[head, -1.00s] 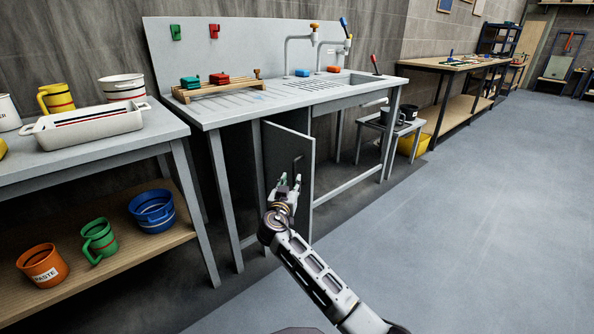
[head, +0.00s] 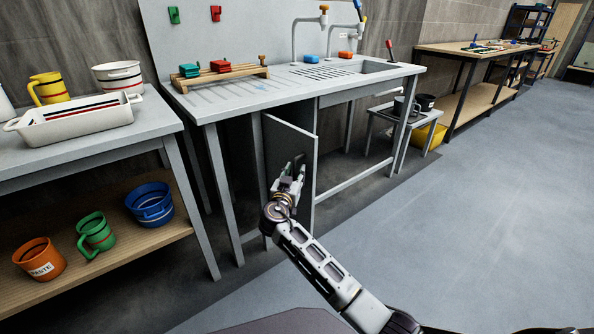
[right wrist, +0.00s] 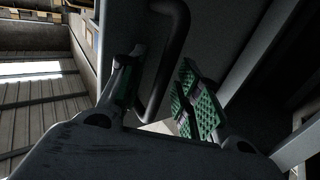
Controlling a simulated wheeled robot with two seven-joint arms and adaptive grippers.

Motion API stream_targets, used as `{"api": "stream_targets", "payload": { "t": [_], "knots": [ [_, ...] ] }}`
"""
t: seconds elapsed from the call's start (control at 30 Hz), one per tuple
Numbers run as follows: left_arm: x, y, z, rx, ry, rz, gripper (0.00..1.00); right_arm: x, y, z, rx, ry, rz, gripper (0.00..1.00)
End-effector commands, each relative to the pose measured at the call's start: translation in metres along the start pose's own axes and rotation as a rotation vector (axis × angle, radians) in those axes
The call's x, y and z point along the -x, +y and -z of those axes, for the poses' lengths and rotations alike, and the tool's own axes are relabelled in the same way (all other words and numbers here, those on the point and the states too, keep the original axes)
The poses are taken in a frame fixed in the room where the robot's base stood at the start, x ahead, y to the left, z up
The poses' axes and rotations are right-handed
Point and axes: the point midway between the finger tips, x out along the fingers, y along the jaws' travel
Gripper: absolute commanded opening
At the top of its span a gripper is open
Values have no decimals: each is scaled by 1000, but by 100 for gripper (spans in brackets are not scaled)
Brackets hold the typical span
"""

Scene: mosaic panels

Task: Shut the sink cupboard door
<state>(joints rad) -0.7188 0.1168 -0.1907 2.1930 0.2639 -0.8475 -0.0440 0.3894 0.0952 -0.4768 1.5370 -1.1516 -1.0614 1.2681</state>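The sink cupboard door (head: 282,142) is a grey panel standing open under the sink bench (head: 235,103), jutting toward me. Its dark bar handle shows in the right wrist view (right wrist: 176,55). My right gripper (head: 293,168) is at the door's face, in front of the handle. In the right wrist view my right gripper (right wrist: 158,95) is open. One finger is on each side of the handle, with green pads showing on the right finger. I cannot tell whether either finger touches the handle. My left gripper is not in view.
A grey table (head: 172,122) at left bears a white tray (head: 75,124) and mugs, with more mugs on its lower shelf (head: 110,262). A small stool (head: 388,113) and yellow bin (head: 432,137) stand right of the bench. The floor (head: 450,230) at right is clear.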

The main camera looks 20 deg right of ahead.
Motion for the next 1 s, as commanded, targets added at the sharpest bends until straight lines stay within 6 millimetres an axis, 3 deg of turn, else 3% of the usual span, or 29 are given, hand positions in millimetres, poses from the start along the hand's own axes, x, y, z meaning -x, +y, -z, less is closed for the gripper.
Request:
{"api": "stream_targets", "payload": {
  "t": [0.37,0.63,1.0],
  "knots": [
    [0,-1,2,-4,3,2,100,1,0,0,0,0,0,32],
    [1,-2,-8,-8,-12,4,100,1,0,0,0,0,0,0],
    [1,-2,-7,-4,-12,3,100,0,0,0,0,0,1,0]
  ]
}}
